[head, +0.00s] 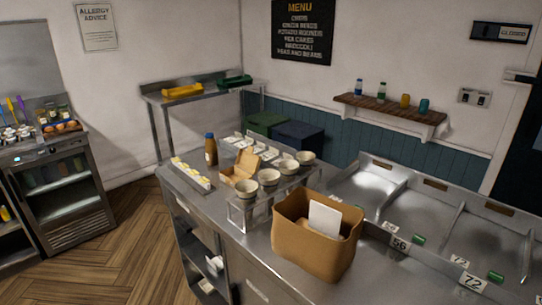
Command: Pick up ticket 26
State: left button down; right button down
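I cannot make out a ticket clearly reading 26. Along the near edge of the metal basins, a numbered card (400,243) reads something like 56, though its first digit is unclear. Another card (471,283) reads 72, and a smaller card (459,261) behind it seems to read 72 too. A blank white card (325,219) stands up out of a brown paper bag (305,252) on the counter. Neither of my grippers is in view.
The steel counter (205,205) holds several bowls (269,177), an open carton (241,174), a brown bottle (210,149) and a rack of white pieces (191,173). Green cylinders (418,239) lie by the basins (370,187). Wooden floor (130,225) is clear at left.

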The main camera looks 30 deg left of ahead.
aim_at(273, 152)
jog(key=j+u, duration=0.3)
jog(key=j, duration=0.15)
jog(key=i+j+u, duration=0.15)
jog(key=j+u, duration=0.2)
jog(key=i+j+u, duration=0.15)
jog(key=j+u, duration=0.15)
jog(key=j, duration=0.15)
jog(key=i+j+u, duration=1.2)
jog(key=i+u, duration=0.4)
jog(key=i, duration=0.2)
jog(key=i+z, duration=0.2)
jog(key=i, duration=0.25)
jog(key=i+z, duration=0.25)
jog(key=i, duration=0.2)
jog(key=i+j+z, duration=0.2)
jog(key=i, duration=0.25)
jog(key=i+j+z, duration=0.1)
jog(key=i+z, duration=0.15)
jog(key=i, duration=0.2)
jog(key=i+l+z, duration=0.1)
jog(key=z, duration=0.35)
jog(key=i+z, duration=0.3)
jog(key=z, duration=0.15)
jog(key=i+j+z, duration=0.1)
jog(key=z, duration=0.35)
jog(key=i+j+z, duration=0.15)
jog(key=i+z, duration=0.15)
jog(key=z, duration=0.15)
jog(key=i+j+z, duration=0.15)
jog(key=z, duration=0.35)
